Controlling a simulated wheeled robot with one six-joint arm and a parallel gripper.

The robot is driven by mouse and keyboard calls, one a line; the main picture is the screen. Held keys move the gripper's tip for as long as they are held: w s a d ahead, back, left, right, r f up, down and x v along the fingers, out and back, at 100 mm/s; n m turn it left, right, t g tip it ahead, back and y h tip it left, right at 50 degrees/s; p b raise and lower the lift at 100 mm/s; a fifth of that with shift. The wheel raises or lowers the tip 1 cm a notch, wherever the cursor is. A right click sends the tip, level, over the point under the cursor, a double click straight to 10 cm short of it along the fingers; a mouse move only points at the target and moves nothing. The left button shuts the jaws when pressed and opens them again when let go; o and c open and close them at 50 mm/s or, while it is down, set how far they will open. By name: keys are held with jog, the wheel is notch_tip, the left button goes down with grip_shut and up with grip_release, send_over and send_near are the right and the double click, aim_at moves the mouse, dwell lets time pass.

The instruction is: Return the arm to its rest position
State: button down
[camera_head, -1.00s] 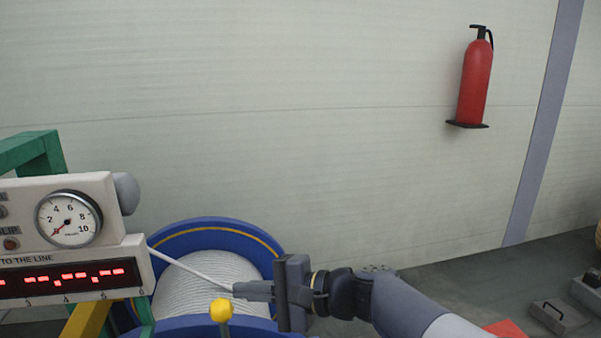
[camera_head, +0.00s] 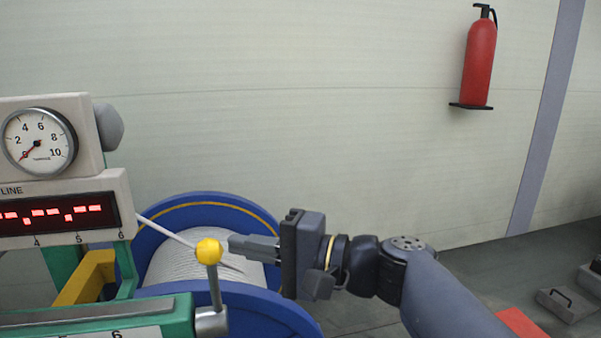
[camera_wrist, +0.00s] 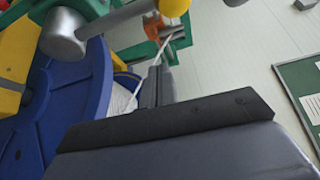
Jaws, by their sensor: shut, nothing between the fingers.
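My gripper (camera_head: 254,245) is shut and empty. It points left in the head view, in front of the blue reel (camera_head: 262,302) wound with pale rope (camera_head: 190,268). In the wrist view the closed fingers (camera_wrist: 158,80) reach up the middle, with the reel (camera_wrist: 88,100) on the left and the knob (camera_wrist: 173,7) at the top edge. I cannot tell how far the fingers are from the reel in depth.
A panel with a dial (camera_head: 40,140) and red display (camera_head: 55,214) stands at left on a green frame (camera_head: 125,318). A red fire extinguisher (camera_head: 479,62) hangs on the wall. A grey block with a handle (camera_head: 566,304) lies on the floor at right. The wall area above my arm is clear.

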jog(key=s+d+n, duration=0.1)
jog(key=s+d, duration=0.2)
jog(key=d, duration=0.2)
jog(key=shift+d+b, duration=0.2)
jog(key=shift+b, duration=0.25)
dwell(0.7)
